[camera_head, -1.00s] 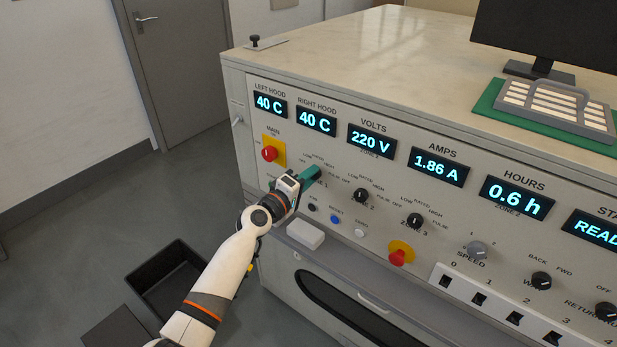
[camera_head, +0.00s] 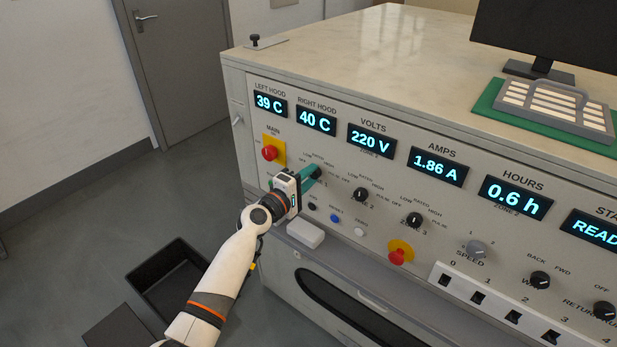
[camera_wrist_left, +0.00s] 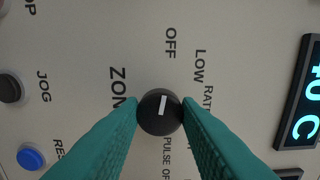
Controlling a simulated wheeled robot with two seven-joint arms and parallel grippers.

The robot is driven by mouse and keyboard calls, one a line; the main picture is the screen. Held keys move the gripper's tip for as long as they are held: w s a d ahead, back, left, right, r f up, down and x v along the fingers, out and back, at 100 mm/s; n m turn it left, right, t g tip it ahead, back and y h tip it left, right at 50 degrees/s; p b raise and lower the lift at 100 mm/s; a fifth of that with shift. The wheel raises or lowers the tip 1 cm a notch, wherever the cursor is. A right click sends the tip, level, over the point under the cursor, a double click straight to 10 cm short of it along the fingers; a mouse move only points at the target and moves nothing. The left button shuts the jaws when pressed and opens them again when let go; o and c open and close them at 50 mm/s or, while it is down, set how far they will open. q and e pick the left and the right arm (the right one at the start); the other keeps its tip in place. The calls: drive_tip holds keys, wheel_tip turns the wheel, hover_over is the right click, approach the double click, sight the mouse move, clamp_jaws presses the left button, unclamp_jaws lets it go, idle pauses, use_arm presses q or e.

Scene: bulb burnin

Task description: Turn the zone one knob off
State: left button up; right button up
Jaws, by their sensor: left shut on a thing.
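The zone one knob (camera_wrist_left: 160,112) is black and round with a white pointer line. In the left wrist view it sits between my teal fingertips, which touch both its sides. Its pointer line points up, towards the OFF mark (camera_wrist_left: 170,43). In the head view my left gripper (camera_head: 308,176) reaches the panel from the left and is shut on this knob (camera_head: 316,172), which is partly hidden by the fingers. My right gripper does not show.
The zone two knob (camera_head: 361,194) and zone three knob (camera_head: 414,220) are to the right. A red main switch (camera_head: 269,153) is just up and left of the gripper. Small push buttons, including a blue one (camera_head: 335,218), and a white block (camera_head: 305,234) lie below.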

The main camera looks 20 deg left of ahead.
use_arm(q)
drive_tip(key=o, duration=1)
drive_tip(key=v, duration=1.2)
